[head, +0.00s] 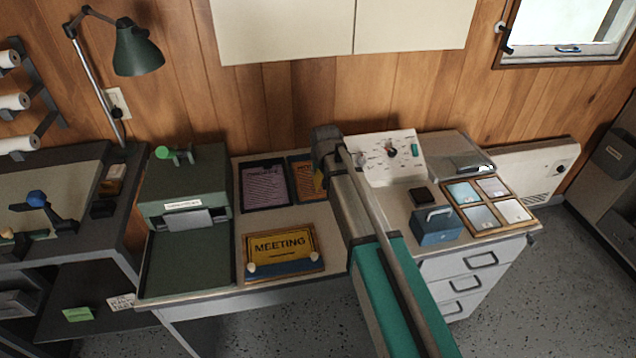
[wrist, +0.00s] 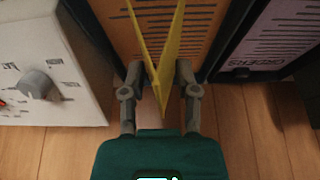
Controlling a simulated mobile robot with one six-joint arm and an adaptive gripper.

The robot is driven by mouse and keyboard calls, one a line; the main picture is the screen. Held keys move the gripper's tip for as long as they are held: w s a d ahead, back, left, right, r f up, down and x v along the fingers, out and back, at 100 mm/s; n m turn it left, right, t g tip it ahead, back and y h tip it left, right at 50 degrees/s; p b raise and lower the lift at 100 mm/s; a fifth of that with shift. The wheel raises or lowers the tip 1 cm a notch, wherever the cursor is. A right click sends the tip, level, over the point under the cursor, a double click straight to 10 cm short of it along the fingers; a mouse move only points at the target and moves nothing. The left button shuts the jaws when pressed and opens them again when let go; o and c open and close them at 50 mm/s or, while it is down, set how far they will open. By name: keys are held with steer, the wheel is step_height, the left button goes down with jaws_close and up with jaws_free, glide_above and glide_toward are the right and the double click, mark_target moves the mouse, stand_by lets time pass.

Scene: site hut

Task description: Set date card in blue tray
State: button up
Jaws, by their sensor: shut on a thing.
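My gripper (wrist: 161,82) is shut on a thin yellow card (wrist: 171,50), seen nearly edge-on in the wrist view. A small yellow piece of this card (head: 319,181) shows beside my arm in the head view; its printing is not readable. Behind it is a brown tray with an orange lined sheet (wrist: 140,30), also in the head view (head: 302,186). Beside that is a dark, perhaps navy, tray (head: 245,203) with a purple sheet, labelled ORDERS in the wrist view (wrist: 228,72). I cannot tell for sure which tray is the blue one. My arm hides the fingers in the head view.
A green machine (head: 185,185) stands left. A white dial panel (head: 385,155), a blue handled box (head: 437,228) and a four-panel frame (head: 530,215) are right of my arm.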

mark_target(318, 177)
stand_by(0.4)
steer(key=shift+b+x, duration=0.8)
steer(key=shift+x, duration=0.15)
step_height(318, 177, down, 2)
steer(key=shift+a+f+b, duration=0.1)
steer(key=shift+a+b, duration=0.05)
steer(key=shift+b, duration=1)
steer(key=shift+s, duration=0.1)
steer(key=o, duration=1.1)
steer(key=shift+c, duration=0.2)
steer(key=p+v, duration=1.1)
steer(key=v, duration=0.1)
